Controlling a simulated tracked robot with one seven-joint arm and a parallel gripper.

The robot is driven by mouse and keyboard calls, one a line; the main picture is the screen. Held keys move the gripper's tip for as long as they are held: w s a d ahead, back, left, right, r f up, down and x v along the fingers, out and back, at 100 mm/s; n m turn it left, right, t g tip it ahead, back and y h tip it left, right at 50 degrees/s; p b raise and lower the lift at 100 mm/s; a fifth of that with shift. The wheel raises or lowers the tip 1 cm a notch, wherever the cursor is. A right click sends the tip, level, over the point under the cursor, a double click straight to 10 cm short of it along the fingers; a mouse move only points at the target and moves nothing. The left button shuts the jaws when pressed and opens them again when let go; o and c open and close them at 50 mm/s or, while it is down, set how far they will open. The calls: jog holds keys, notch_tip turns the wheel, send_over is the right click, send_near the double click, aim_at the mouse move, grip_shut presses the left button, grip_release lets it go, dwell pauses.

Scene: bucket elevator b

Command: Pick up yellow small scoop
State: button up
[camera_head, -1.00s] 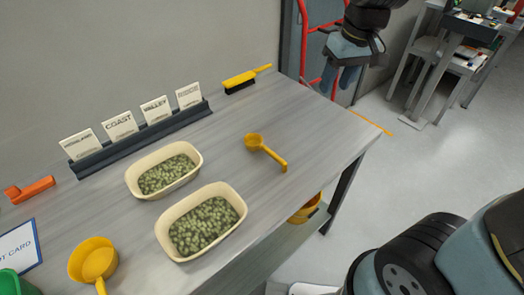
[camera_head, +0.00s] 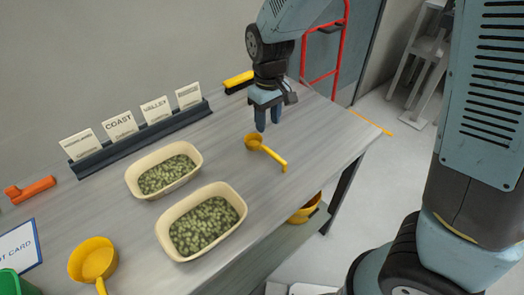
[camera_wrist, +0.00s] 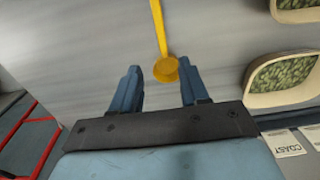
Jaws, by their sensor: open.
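The yellow small scoop (camera_head: 266,151) lies on the grey table, its bowl toward the back and its handle pointing to the lower right in the head view. In the wrist view the scoop's bowl (camera_wrist: 166,69) shows between the fingertips, with the handle running up and away. My gripper (camera_head: 267,118) is open and empty, fingers pointing down, above and just behind the scoop's bowl. In the wrist view my gripper (camera_wrist: 161,75) has a finger on each side of the bowl, apart from it.
Two cream tubs of green pellets (camera_head: 185,168) (camera_head: 240,205) stand left of the scoop. A larger yellow scoop (camera_head: 92,260) lies at the front left. A card rack (camera_head: 145,142), an orange tool (camera_head: 30,190) and a yellow brush (camera_head: 238,80) are near the wall. The table's right part is clear.

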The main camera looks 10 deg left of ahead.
aim_at(267, 148)
notch_tip(267, 148, down, 6)
jog(key=shift+f, duration=0.1)
jog(key=shift+s+d+f, duration=0.1)
jog(key=shift+s+f, duration=0.05)
jog(key=shift+f, duration=1.25)
jog(key=shift+s+f, duration=0.1)
jog(key=shift+f, duration=1.25)
jog(key=shift+c, duration=0.3)
grip_shut()
